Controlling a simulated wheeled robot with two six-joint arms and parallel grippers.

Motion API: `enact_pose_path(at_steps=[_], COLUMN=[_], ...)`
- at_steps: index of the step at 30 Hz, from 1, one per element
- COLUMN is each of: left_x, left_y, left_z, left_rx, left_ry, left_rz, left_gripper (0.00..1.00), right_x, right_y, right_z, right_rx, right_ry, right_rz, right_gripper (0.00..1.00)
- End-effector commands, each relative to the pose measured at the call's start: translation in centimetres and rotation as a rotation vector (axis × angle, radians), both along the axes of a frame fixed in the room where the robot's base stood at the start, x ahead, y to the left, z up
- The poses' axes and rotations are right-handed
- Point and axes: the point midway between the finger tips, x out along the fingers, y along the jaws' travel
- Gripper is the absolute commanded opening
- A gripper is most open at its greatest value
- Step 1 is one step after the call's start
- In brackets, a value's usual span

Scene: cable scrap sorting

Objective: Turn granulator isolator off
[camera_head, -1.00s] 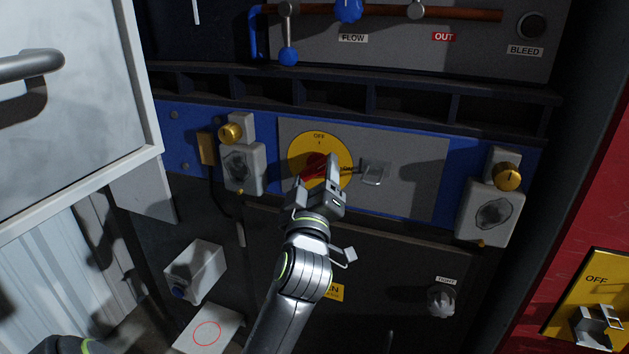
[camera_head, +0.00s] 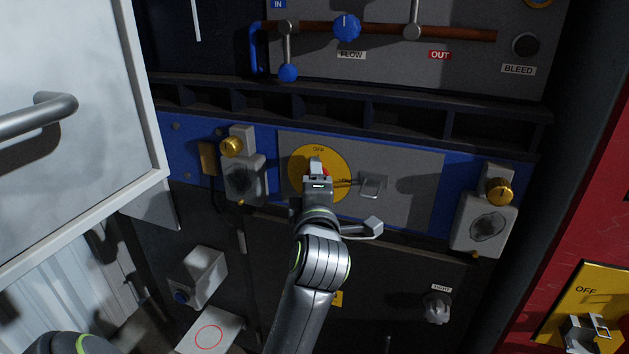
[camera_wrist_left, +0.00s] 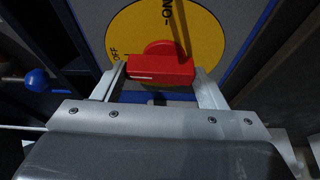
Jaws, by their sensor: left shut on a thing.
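The granulator isolator is a yellow disc (camera_head: 304,183) on a grey panel, with OFF at its top and ON toward its right. Its red handle (camera_head: 327,173) is mostly hidden behind my left gripper (camera_head: 317,170). In the left wrist view the red handle (camera_wrist_left: 160,69) lies between the two fingers of my left gripper (camera_wrist_left: 160,80), which is shut on it. The white mark on the handle is at its OFF-side end, and the handle points roughly toward OFF. My right gripper is not in view.
A metal hasp (camera_head: 371,186) sits right of the disc. Grey boxes with brass knobs flank the panel, left (camera_head: 242,177) and right (camera_head: 484,224). A dark ledge (camera_head: 350,103) runs above. A white door with a handle (camera_head: 38,112) stands open at left.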

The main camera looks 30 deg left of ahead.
Motion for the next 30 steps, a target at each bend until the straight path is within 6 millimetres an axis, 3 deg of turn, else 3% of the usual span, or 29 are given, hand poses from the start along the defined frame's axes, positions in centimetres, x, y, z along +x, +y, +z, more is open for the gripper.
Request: enact_pose_path(at_steps=[21, 22, 26, 30], left_x=[0.0, 0.0, 0.0, 0.0], left_y=[0.03, 0.03, 0.03, 0.02], left_z=[-0.08, -0.08, -0.06, -0.02], left_rx=[-0.075, -0.074, -0.073, -0.072], left_ry=[-0.016, -0.015, -0.015, -0.017], left_rz=[-0.001, -0.001, -0.001, -0.001], left_gripper=[0.43, 0.68, 0.85, 0.87], right_x=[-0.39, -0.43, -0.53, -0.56], right_y=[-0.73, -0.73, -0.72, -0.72], right_z=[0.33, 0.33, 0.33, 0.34], right_rx=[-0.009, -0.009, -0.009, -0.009], right_ry=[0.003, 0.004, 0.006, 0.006], right_rz=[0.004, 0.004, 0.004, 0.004], right_gripper=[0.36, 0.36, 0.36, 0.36])
